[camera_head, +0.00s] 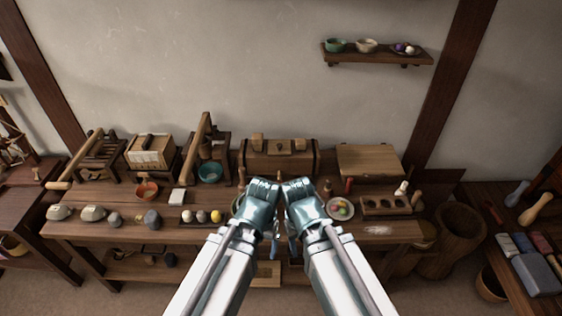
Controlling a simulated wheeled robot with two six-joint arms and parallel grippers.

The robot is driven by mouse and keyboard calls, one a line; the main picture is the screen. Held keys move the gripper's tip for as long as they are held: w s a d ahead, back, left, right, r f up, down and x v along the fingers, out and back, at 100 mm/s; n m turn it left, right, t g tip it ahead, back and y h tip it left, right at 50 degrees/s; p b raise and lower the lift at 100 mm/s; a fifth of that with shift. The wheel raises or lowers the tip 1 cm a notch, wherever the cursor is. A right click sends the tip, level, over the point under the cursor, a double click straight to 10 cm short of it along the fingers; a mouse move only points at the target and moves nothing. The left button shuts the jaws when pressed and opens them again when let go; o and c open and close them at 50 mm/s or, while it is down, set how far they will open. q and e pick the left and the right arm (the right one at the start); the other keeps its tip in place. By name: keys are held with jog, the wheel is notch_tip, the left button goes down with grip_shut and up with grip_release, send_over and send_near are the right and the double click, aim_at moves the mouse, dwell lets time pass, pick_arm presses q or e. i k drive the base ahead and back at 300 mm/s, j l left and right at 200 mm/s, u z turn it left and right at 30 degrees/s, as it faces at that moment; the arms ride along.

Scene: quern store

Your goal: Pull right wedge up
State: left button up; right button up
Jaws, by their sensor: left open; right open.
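A dark wooden chest (247,160) stands at the back middle of the long bench. Two lighter wooden blocks sit at its top, a left one (258,142) and a right one (300,145); they look like the wedges, though they are too small to be sure. My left gripper (262,188) and my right gripper (298,189) are side by side in front of the chest, close together and apart from the blocks. Both are open and I see nothing held. My arms hide the bench's front middle.
To the right are a plate (331,213), a holed rack (387,207) and a board (370,160). A shelf (378,60) hangs above. The wall space over the chest is clear.

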aim_at(301, 143)
jog(key=i+j, duration=0.1)
jog(key=i, duration=0.4)
jog(key=i+j, duration=0.15)
jog(key=i, duration=0.3)
